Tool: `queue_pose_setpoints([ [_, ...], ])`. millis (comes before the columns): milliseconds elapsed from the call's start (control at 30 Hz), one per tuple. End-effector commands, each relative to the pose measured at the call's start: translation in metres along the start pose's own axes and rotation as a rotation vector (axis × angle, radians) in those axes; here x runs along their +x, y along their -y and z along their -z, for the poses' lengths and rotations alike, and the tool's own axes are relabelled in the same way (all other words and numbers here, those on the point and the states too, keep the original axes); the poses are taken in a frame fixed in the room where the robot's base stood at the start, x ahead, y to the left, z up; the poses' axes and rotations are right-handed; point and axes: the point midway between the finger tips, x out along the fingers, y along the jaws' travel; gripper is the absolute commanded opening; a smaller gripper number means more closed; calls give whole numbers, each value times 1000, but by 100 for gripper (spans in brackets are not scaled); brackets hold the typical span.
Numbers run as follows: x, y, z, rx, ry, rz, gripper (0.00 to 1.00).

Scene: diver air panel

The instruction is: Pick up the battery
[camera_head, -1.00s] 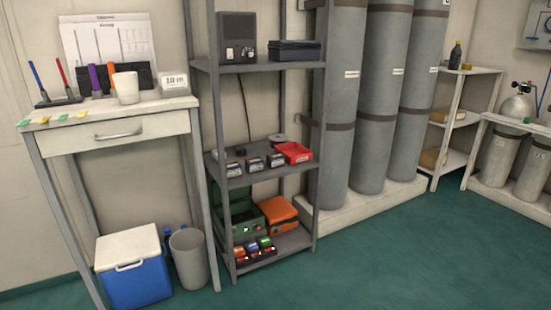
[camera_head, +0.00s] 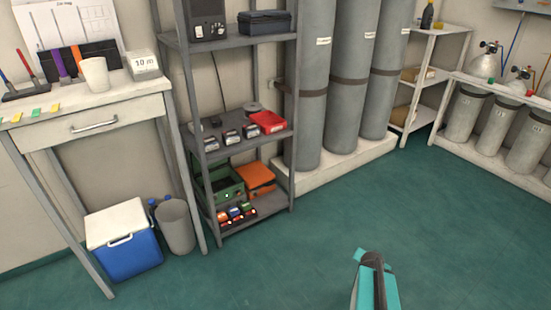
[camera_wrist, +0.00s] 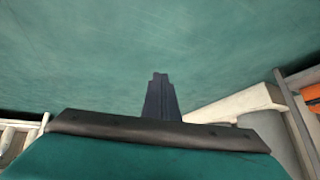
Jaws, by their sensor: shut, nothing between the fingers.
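No single thing is clearly marked as the battery. Several small dark blocks with pale labels (camera_head: 231,138) stand in a row on the middle board of the grey shelf, and may be batteries. Small orange, blue and green pieces (camera_head: 235,212) sit in a row on the bottom board; they are too small to tell for sure. My gripper (camera_wrist: 159,78) shows in the wrist view, shut and empty, over bare green floor. In the head view part of my teal arm shows at the bottom, well right of and apart from the shelf.
The grey shelf (camera_head: 172,141) also holds a red tray (camera_head: 267,121), a green case (camera_head: 222,186) and an orange case (camera_head: 256,178). Tall grey cylinders (camera_head: 312,95) stand to its right. A blue cooler (camera_head: 128,256) and a grey bin (camera_head: 176,228) are at left. The floor (camera_head: 300,240) in front is clear.

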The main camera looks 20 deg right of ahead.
Motion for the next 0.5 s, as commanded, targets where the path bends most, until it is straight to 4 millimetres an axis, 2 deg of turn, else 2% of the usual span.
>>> queue_pose_setpoints([
  [33, -10, -14, 32, 9, -67, -6, 0],
  [200, -37, -52, 117, 13, -284, 0, 0],
  [400, -83, -91, 202, -15, -509, 33, 0],
  [500, -110, -108, 238, -42, -606, 59, 0],
])
